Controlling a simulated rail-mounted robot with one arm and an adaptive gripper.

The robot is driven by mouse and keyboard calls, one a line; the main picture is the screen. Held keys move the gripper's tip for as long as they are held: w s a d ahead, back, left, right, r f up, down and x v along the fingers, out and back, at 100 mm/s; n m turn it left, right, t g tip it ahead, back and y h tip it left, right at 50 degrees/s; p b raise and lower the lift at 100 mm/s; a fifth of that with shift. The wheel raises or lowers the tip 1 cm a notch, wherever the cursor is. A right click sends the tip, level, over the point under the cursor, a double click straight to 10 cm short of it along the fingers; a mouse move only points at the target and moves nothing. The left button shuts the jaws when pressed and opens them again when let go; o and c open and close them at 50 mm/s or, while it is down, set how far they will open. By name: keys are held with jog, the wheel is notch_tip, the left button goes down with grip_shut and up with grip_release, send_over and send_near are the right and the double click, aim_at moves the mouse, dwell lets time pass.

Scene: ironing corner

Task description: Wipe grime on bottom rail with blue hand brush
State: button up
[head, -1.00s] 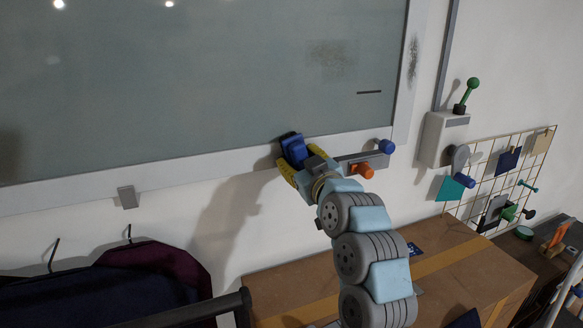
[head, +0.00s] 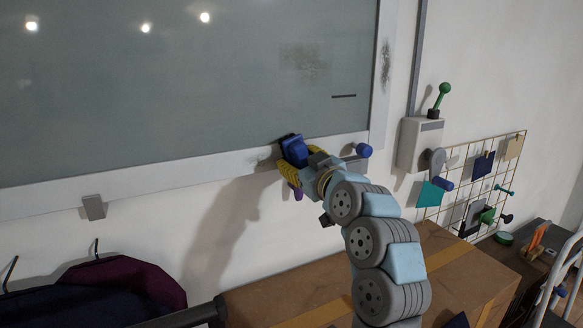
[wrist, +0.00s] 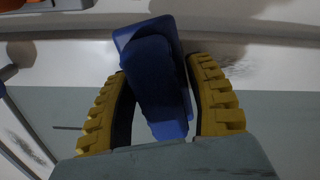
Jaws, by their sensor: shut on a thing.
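The blue hand brush (head: 294,150) is in my gripper (head: 287,167), between its yellow fingers, at the bottom rail (head: 215,166) of the grey panel. In the wrist view, the brush (wrist: 156,75) sits tilted between the fingers of my gripper (wrist: 165,68), with its wide head toward the rail (wrist: 60,70). The head seems to be at the rail's face, but contact is hidden. A dark patch shows on the rail beside the brush; I cannot tell grime from shadow there. Brush and fingers cover part of the rail.
Dark smudges mark the panel's upper right (head: 305,62) and right rail (head: 385,62). A blue knob (head: 364,150) stands right of my gripper. A switch box (head: 419,145) and wire grid (head: 470,175) are farther right. A cardboard box (head: 290,300) is below.

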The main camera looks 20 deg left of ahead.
aim_at(244, 164)
jog(key=shift+w+b, duration=0.1)
jog(key=shift+b, duration=0.25)
jog(key=shift+a, duration=0.15)
jog(key=shift+s+a+b, duration=0.35)
jog(key=shift+s+a, duration=1.5)
jog(key=shift+a, duration=0.25)
jog(key=shift+s+a+b, duration=0.3)
jog(key=shift+s+a, duration=1.55)
jog(key=shift+a, duration=0.2)
jog(key=shift+d, duration=0.1)
jog(key=shift+v, duration=0.9)
jog(key=shift+b+v, duration=0.4)
jog(key=shift+v, duration=1.65)
